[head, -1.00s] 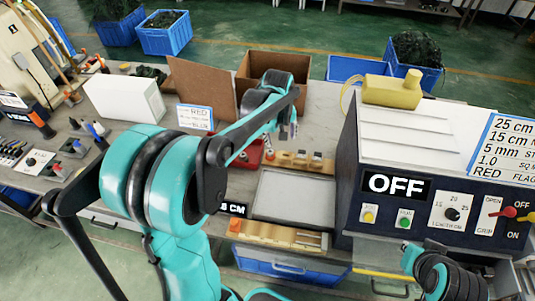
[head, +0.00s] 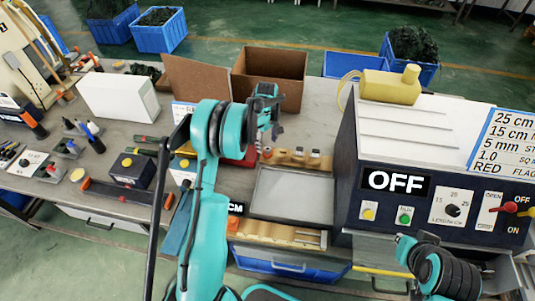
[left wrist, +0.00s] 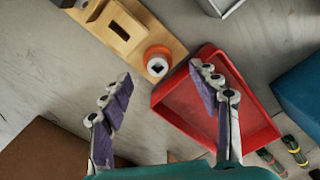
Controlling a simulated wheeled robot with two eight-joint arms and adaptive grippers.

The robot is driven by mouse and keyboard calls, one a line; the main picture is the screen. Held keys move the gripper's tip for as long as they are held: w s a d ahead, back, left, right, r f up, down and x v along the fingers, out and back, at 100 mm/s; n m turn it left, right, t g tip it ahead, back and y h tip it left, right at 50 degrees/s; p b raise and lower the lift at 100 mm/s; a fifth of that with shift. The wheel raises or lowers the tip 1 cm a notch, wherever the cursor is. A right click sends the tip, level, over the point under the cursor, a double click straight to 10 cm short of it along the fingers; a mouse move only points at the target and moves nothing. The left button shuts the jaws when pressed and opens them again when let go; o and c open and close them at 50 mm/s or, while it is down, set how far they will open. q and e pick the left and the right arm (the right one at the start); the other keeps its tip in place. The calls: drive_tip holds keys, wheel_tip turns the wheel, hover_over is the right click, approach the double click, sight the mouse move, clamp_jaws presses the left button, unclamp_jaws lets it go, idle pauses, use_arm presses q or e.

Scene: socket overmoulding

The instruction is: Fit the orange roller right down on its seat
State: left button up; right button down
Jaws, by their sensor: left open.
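The orange roller (left wrist: 157,61) is a ring with a pale inside and a dark square centre, at the end of a wooden block (left wrist: 128,25) in the left wrist view. It also shows small in the head view (head: 267,152). I cannot tell how deep it sits. My left gripper (left wrist: 161,72) is open and empty, its purple-padded fingers spread on either side of the roller's direction, with the roller beyond the tips. In the head view the left gripper (head: 276,131) hangs above the roller's end of the block.
A red tray (left wrist: 213,135) lies beside the roller, under the right finger. A grey-topped panel (head: 291,192) lies in front of the block. The dark control box (head: 355,195), reading OFF, stands to the right. Cardboard boxes (head: 270,75) stand behind.

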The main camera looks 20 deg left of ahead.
sight(268, 150)
use_arm(q)
wheel_tip(268, 150, down, 5)
drive_tip(key=shift+w+d+r+b, duration=0.1)
drive_tip(key=shift+w+r+b, duration=0.1)
drive_tip(key=shift+b, duration=0.6)
drive_tip(key=shift+s+r, duration=0.1)
drive_tip(key=c, duration=1.3)
drive_tip(key=shift+o, duration=0.2)
drive_tip(key=shift+r, duration=0.15)
